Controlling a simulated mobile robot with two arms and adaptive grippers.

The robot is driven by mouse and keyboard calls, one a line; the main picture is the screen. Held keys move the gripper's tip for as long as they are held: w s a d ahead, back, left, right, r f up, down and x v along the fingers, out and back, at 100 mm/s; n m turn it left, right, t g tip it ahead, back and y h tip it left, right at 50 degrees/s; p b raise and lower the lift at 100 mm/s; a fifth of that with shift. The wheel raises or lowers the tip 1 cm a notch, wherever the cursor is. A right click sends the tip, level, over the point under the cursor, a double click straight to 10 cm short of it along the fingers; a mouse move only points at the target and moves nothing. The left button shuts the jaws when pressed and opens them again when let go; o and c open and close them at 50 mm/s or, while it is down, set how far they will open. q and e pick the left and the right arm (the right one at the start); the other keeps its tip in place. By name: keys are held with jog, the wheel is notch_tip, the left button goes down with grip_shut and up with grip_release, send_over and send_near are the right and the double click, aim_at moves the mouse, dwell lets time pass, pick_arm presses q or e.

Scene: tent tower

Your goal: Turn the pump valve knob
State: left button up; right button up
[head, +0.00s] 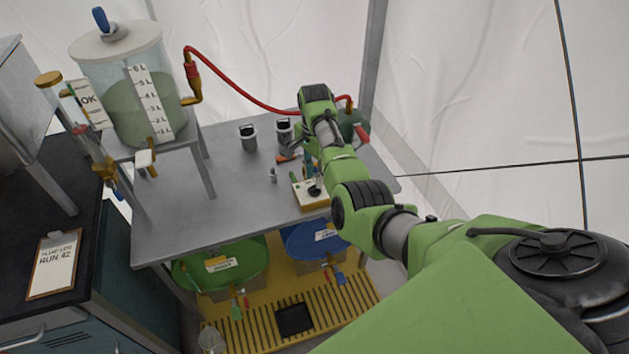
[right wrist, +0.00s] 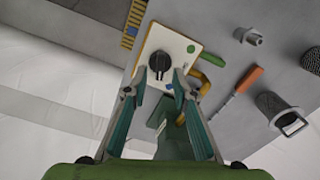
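The pump valve knob is a black round knob (right wrist: 159,63) on a white panel with a yellow edge. In the head view the knob (head: 314,190) and its panel (head: 299,195) sit near the right front edge of the grey table. My right gripper (right wrist: 154,86) is open and empty, and its teal fingers point at the panel. The knob shows just beyond and between the fingertips, with no visible contact. In the head view my right gripper (head: 307,165) is partly hidden by its own arm. My left gripper is out of view.
A clear tank (head: 125,95) of green liquid stands at the table's left, with a red hose (head: 245,95) arching right. Dark cups (head: 248,138) and an orange-handled tool (right wrist: 249,79) lie near the panel. Green (head: 222,277) and blue tubs (head: 305,243) sit below. The table's front left is clear.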

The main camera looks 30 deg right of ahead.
aim_at(315, 189)
jog(key=shift+f, duration=1.7)
grip_shut()
